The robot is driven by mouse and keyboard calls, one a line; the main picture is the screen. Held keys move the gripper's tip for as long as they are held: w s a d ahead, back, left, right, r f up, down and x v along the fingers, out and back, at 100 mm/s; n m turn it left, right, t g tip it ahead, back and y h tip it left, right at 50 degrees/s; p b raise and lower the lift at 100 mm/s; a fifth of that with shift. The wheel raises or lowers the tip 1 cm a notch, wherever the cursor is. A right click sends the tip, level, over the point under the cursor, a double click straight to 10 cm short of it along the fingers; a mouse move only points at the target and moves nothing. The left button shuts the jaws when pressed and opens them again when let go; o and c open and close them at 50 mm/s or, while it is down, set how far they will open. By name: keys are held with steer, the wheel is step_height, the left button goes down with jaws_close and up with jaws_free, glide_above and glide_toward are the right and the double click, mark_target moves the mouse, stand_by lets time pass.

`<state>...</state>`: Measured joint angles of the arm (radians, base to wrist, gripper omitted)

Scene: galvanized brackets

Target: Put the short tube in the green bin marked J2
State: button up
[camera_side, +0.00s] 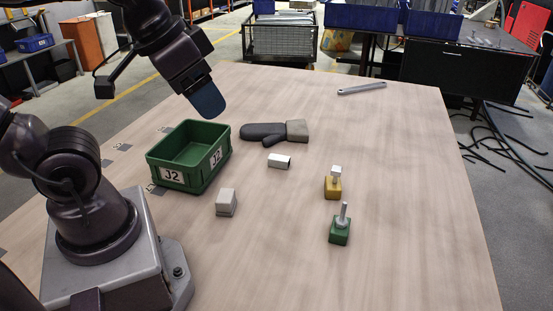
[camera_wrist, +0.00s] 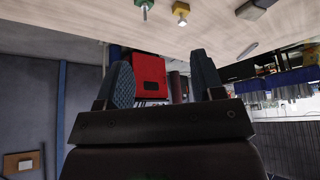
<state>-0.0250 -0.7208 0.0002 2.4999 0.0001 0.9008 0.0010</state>
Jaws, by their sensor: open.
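The short tube (camera_side: 279,161) is a small silver square tube with a dark open end. It lies on the table to the right of the green bin in the side view. The green bin (camera_side: 215,176) stands open at the left, with J2 on its white labels, and its visible inside is empty. My gripper (camera_side: 207,100) is raised above the table, above and behind the bin in the picture. Its two fingers are spread apart with nothing between them in the wrist view (camera_wrist: 161,62). I cannot tell the tube for sure in the wrist view.
A grey block (camera_side: 226,203) sits in front of the bin. A dark glove (camera_side: 265,132) lies behind the tube. A yellow block (camera_side: 333,190) and a green block (camera_side: 339,234) with a bolt stand to the right. A wrench (camera_side: 362,88) lies far back. The table's right side is clear.

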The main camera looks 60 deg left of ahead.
steer(key=w+a+f+n+g, duration=0.1)
steer(key=w+a+f+g, duration=0.3)
steer(key=w, duration=0.3)
steer(key=m+g, duration=0.1)
steer(key=m, duration=0.9)
glide_above(279, 157)
step_height(279, 157, down, 18)
step_height(279, 157, down, 12)
steer(key=shift+f, duration=0.2)
steer(key=c, duration=1.1)
steer(key=shift+r, duration=0.1)
